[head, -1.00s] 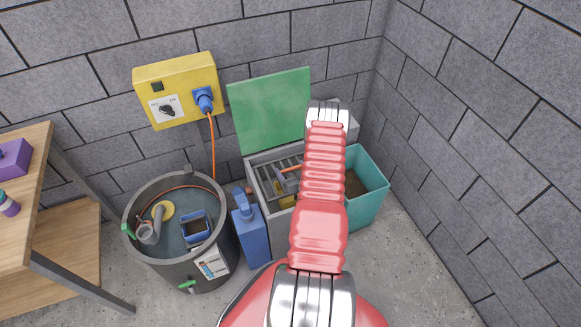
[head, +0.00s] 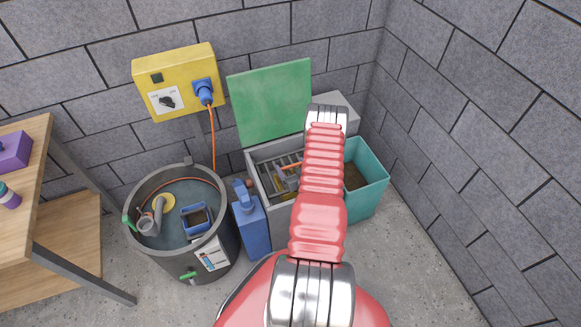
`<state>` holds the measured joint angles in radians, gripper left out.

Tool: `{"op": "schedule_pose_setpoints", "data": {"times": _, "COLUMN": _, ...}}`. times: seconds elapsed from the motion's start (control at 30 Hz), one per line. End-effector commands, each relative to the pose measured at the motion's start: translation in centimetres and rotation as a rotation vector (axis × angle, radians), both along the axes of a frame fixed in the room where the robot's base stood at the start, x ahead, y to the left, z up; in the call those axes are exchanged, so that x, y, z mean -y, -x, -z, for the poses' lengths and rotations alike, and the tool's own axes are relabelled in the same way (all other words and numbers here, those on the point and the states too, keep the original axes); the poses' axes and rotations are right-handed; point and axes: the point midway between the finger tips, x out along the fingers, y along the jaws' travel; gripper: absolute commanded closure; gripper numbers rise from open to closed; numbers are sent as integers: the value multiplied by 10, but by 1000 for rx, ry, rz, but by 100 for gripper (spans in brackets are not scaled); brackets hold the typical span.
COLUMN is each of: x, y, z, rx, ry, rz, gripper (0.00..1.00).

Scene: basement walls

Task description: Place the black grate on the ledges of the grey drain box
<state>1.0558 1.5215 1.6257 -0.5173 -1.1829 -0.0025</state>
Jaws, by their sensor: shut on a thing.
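The grey drain box (head: 251,168) stands against the back wall, with its raised green lid (head: 270,102) behind it. The black grate (head: 283,160), a dark slatted panel, shows in the box opening. Its right part is hidden behind my red arm, and I cannot tell whether it rests on the ledges. My gripper (head: 291,178) is down at the box opening, mostly hidden by the arm, and shut on the grate. An orange strip and a yellow piece show beside it.
A round black tub (head: 133,236) with water and several items stands left of a blue canister (head: 252,228). A teal bin (head: 369,199) stands right of the box. A yellow switch box (head: 180,65) with an orange cable hangs above. A wooden bench (head: 30,215) is at left.

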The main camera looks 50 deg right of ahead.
Motion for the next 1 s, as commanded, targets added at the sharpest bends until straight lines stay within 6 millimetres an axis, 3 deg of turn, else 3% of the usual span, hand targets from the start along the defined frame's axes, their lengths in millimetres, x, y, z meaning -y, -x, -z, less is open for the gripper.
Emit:
{"op": "schedule_pose_setpoints", "data": {"times": 0.77, "x": 0, "y": 0, "z": 10, "rx": 1, "ry": 1, "rz": 0, "gripper": 58}}
{"op": "schedule_pose_setpoints", "data": {"times": 0.8, "x": 1, "y": 0, "z": 10, "rx": 2, "ry": 1, "rz": 0, "gripper": 17}}
{"op": "schedule_pose_setpoints", "data": {"times": 1.0, "x": 0, "y": 0, "z": 10, "rx": 1, "ry": 1, "rz": 0, "gripper": 3}}
